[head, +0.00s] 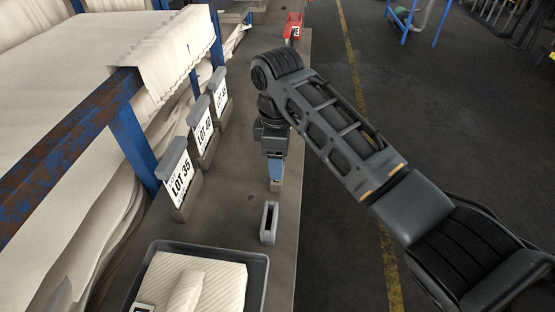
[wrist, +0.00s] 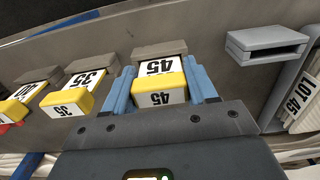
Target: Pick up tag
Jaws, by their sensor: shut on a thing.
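A tag with a yellow top block and a white face marked 45 (wrist: 160,97) is between the blue fingers of my gripper (wrist: 162,82) in the wrist view. The gripper is shut on it. A grey holder (wrist: 160,48) is right at the tag's far side; I cannot tell whether the tag is still seated in it. In the head view my gripper (head: 275,168) is low over the grey bench, and the tag itself is hidden there. Similar yellow-topped tags marked 35 (wrist: 68,98) and 40 (wrist: 25,103) stand to the left in the wrist view.
An empty grey slotted holder (head: 269,222) stands nearer me on the bench, beside a dark tray (head: 256,292) with folded cream cloth. Signs such as LOT 35 (head: 180,180) line the left, by a rusty blue frame (head: 70,140).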

